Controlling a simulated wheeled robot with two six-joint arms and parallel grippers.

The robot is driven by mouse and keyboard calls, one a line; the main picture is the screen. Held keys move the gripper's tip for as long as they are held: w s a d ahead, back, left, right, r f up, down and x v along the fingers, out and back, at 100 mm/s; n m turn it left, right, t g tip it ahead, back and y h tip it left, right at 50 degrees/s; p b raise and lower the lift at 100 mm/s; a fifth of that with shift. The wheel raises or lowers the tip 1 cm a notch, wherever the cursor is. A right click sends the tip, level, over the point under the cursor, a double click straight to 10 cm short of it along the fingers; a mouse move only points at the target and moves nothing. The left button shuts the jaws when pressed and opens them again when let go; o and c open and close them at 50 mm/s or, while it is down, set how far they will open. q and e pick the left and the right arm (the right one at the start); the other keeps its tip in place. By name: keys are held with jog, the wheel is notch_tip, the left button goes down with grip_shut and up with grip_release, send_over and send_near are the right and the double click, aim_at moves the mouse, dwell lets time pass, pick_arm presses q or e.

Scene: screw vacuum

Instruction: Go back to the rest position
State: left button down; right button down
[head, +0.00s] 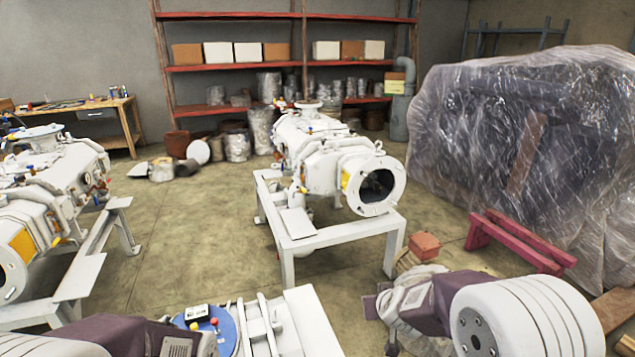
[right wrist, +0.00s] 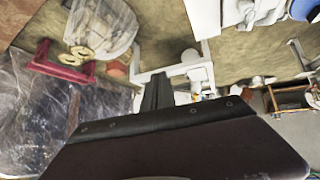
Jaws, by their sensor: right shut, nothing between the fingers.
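In the right wrist view my right gripper (right wrist: 157,92) shows as a narrow dark pair of fingers, shut and empty, with the floor and a white frame beyond it. In the head view my right arm (head: 530,315) comes in from the lower right, and its fingers cannot be made out there. My left arm (head: 120,335) shows along the lower left edge, and its gripper is out of sight. A white screw vacuum pump (head: 325,150) sits on a white stand (head: 330,235) in the middle, apart from both arms.
Another pump (head: 45,200) stands on a frame at the left. A red trestle (head: 520,240) and a plastic-wrapped bulk (head: 530,130) stand at the right. A blue disc (head: 205,320) with small items lies at the bottom, near my left arm. Floor (head: 190,240) is open between the pumps.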

jog(key=s+d+f+g, duration=0.1)
jog(key=s+f+g, duration=0.25)
jog(key=s, duration=0.75)
jog(key=s+d+f+g, duration=0.15)
jog(key=s+g, duration=0.25)
jog(key=s, duration=0.7)
notch_tip(320, 180, up, 15)
jog(key=s+m+p, duration=0.1)
jog(key=p, duration=1.4)
jog(key=shift+a+y+p, duration=0.25)
jog(key=shift+y+p, duration=0.05)
jog(key=shift+p, duration=0.1)
jog(key=shift+f, duration=0.1)
